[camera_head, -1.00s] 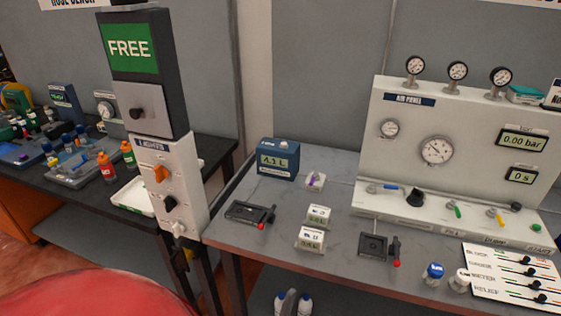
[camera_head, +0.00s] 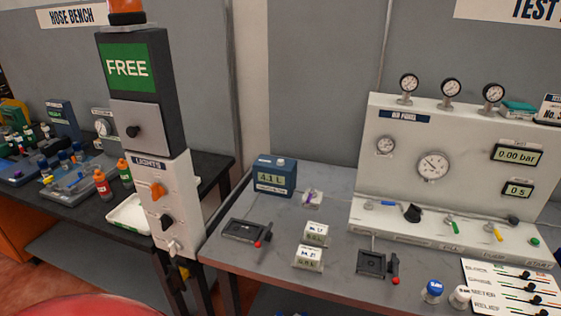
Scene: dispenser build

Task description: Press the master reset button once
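I cannot make out any button labelled master reset. The candidate controls are small: a green button (camera_head: 535,241) sits at the right end of the air panel (camera_head: 400,170), and a dark knob (camera_head: 513,219) sits behind it. On the tall post, a black knob (camera_head: 132,131) is under the green FREE screen (camera_head: 128,68). Below it, the LIGHTS box (camera_head: 172,190) carries an orange switch (camera_head: 157,191), a black switch (camera_head: 166,221) and a pale one (camera_head: 173,247). Neither of my grippers is in view.
The grey bench (camera_head: 215,252) holds a blue 4.1 L device (camera_head: 273,177), small labelled boxes and two red-tipped lever devices (camera_head: 245,231). A slider board (camera_head: 512,290) and two capped bottles (camera_head: 432,291) are at the front right. A dark hose bench (camera_head: 75,215) stands left.

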